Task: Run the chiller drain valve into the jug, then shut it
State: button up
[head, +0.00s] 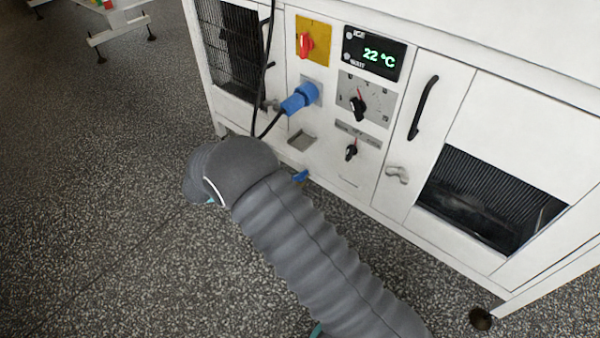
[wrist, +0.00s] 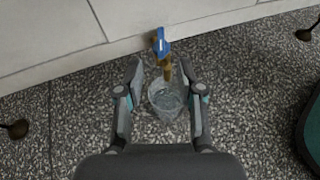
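The drain valve has a blue handle (wrist: 161,42) above a brass body (wrist: 167,68), at the lower edge of the white chiller. The blue handle also shows in the head view (head: 300,176), just beyond my arm. I cannot tell from its angle whether the valve is open, and no stream is clear to see. A clear jug (wrist: 165,102) stands on the floor below the brass spout; its fill is unclear. My gripper (wrist: 162,74) is open and empty, its fingers to either side of the valve and short of the handle. My arm hides the jug in the head view.
The white chiller panel (head: 350,195) carries a red switch (head: 307,43), a blue plug (head: 300,98) with a black cable, black knobs (head: 358,107) and a display reading 22 °C (head: 380,57). Dark feet (wrist: 17,129) meet the speckled floor.

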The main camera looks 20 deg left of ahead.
aim_at(302, 172)
jog(key=x, duration=1.1)
jog(key=shift+w+d+f+b, duration=0.15)
jog(key=shift+b, duration=0.15)
grip_shut()
